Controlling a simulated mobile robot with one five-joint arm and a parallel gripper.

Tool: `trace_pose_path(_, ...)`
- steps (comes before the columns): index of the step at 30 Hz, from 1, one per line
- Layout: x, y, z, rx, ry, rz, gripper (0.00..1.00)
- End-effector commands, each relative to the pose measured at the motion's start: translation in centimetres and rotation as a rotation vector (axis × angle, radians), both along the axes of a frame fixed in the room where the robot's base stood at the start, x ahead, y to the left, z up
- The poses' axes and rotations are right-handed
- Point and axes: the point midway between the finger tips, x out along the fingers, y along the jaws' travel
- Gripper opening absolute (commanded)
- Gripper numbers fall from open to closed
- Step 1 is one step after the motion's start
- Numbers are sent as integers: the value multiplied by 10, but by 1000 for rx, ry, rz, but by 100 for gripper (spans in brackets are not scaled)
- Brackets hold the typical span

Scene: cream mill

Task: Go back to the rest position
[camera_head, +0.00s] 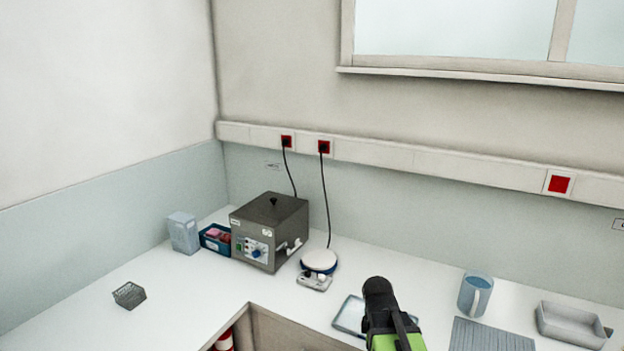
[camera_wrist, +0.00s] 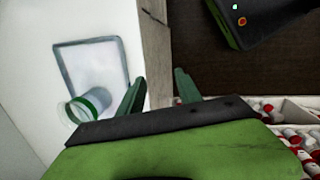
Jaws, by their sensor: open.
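My gripper (camera_wrist: 160,88) is open in the wrist view, its two dark green fingers apart with nothing between them. It is over the edge between the white worktop and a dark area. To its left lies a shallow pale tray (camera_wrist: 92,50). A clear jar with a green band (camera_wrist: 72,112) is at the tray's near end, just left of the left finger and apart from it. In the head view my black and green arm stands at lower centre right, in front of the same tray (camera_head: 347,317). The fingertips cannot be made out there.
A grey box device (camera_head: 262,232) stands at the back by a round white device (camera_head: 319,261). A blue mug (camera_head: 475,294), ribbed mat (camera_head: 490,337) and grey tray (camera_head: 571,325) are to the right. White boxes with red-capped vials (camera_wrist: 291,132) lie right of my gripper.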

Motion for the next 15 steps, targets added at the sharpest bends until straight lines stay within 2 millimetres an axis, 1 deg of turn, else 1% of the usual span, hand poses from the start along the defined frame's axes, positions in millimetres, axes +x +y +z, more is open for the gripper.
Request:
trace_pose_path(1, -10, 32, -5, 37, -7, -97, 41)
trace_pose_path(3, -21, 57, -7, 88, -11, -294, 41)
trace_pose_path(4, -25, 62, -6, 107, -12, -386, 41)
trace_pose_path(6, -34, 67, -6, 144, -9, -605, 41)
trace_pose_path(9, -41, 73, -6, 173, -4, -864, 41)
trace_pose_path(12, -43, 75, -6, 178, -6, -1039, 41)
trace_pose_path(15, -43, 70, -6, 177, -13, -1123, 41)
